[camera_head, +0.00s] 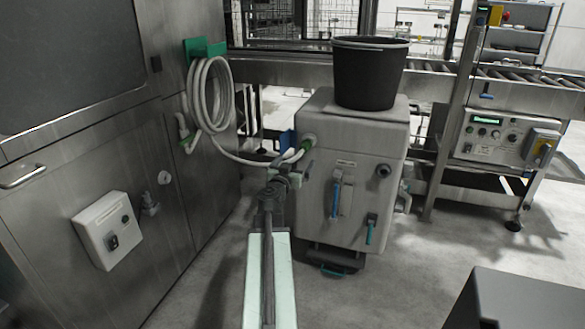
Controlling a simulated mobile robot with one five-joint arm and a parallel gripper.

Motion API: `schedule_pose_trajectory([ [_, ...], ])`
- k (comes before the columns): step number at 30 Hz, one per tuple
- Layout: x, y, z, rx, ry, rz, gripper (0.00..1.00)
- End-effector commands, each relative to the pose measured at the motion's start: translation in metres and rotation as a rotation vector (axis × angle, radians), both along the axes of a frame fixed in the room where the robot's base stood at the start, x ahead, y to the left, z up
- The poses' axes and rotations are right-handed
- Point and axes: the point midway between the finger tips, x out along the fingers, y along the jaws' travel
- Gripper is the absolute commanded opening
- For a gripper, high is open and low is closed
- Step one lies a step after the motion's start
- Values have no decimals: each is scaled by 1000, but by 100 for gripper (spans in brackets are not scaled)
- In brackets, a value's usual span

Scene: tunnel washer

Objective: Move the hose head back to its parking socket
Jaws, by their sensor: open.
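A pale hose (250,161) runs from a coil on the washer's side down to a grey-white box unit (345,230). Its green-and-grey end, apparently the hose head (307,142), is at the box's upper left corner. My gripper (287,165) is just below and left of this end, in front of the box's left edge. It is open, and I see nothing held in it. Whether it touches the hose cannot be told. A dark round port (383,170) shows on the box front; I cannot tell whether it is the parking socket.
A black bucket (369,73) stands on the box. The coil hangs from a green bracket (204,49) on the steel washer (80,130) at left. A control panel (497,136) and roller conveyor (530,77) are at right. A dark block (520,300) fills the lower right. Floor between is clear.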

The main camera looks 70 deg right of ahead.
Motion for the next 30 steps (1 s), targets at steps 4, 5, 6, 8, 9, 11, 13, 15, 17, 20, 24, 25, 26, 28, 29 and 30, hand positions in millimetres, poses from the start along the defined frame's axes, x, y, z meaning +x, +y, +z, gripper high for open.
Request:
schedule_pose_trajectory([
  [4,2,-24,0,0,0,0,100],
  [5,3,-28,0,0,0,1,100],
  [6,3,-33,0,0,0,1,100],
  [8,4,-42,0,0,0,1,100],
  [9,4,-47,0,0,0,1,100],
  [11,5,-56,0,0,0,1,100],
  [13,5,-65,0,0,0,1,100],
  [15,6,-75,0,0,0,1,100],
  [17,6,-82,0,0,0,2,100],
  [20,7,-91,0,0,0,3,100],
  [24,8,-99,0,0,0,3,100],
  [25,8,-100,0,0,0,3,100],
  [26,8,-101,0,0,0,3,100],
  [28,8,-102,0,0,0,3,100],
  [29,8,-102,0,0,0,3,100],
  [30,8,-102,0,0,0,3,100],
])
